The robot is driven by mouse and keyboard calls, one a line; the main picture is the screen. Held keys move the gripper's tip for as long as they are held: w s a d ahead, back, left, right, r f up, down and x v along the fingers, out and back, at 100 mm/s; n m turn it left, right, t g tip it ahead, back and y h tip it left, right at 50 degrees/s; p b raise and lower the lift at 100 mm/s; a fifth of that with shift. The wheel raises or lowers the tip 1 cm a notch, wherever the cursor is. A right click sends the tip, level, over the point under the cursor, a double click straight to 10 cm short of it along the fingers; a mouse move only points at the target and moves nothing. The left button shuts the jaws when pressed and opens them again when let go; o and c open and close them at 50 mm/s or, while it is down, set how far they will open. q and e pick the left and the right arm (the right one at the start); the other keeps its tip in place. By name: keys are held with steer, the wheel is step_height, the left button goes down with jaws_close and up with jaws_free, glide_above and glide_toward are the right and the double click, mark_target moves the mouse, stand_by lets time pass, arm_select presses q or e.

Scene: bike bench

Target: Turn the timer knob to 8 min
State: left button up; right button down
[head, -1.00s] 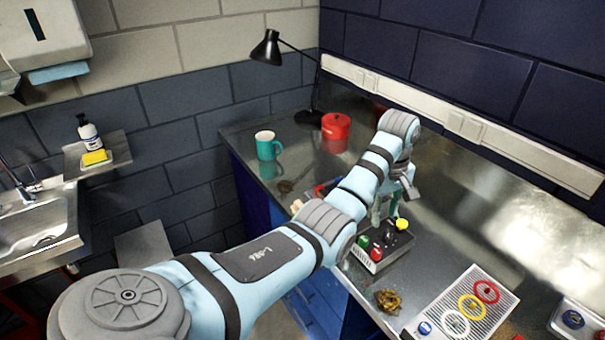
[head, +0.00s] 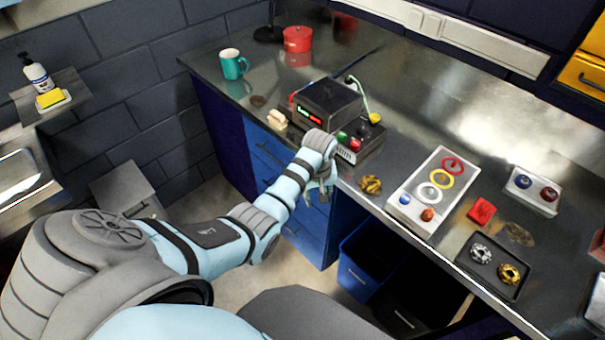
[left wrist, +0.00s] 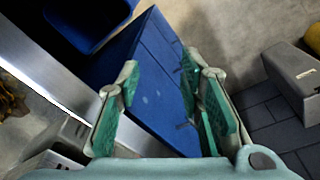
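A small control box (head: 349,157) with green and red buttons and a dark knob area sits near the front edge of the bench. The knob itself is too small to read, and my arm partly covers the box's left side. Behind it is a black unit (head: 328,101) with a lit red and green display that I cannot read. My left gripper (head: 322,192) hangs just in front of the bench edge, below the control box and apart from it. In the left wrist view, the left gripper (left wrist: 160,72) is open and empty, with green pads. My right gripper is not in view.
Blue drawers (head: 300,215) stand just behind the left gripper, with a blue bin (head: 362,262) to the right. A brass part (head: 370,184) and a tray with coloured rings (head: 405,210) lie on the bench. A teal mug (head: 233,64) and red pot (head: 297,39) stand further back.

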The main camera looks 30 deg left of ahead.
arm_select(q)
steer(key=s+f+m+b, duration=0.1)
steer(key=s+f+m, duration=0.1)
steer(key=s+f, duration=0.4)
step_height(320, 180, down, 6)
steer(key=shift+s+r, duration=0.1)
steer(key=shift+s, duration=0.05)
steer(key=shift+a, duration=0.1)
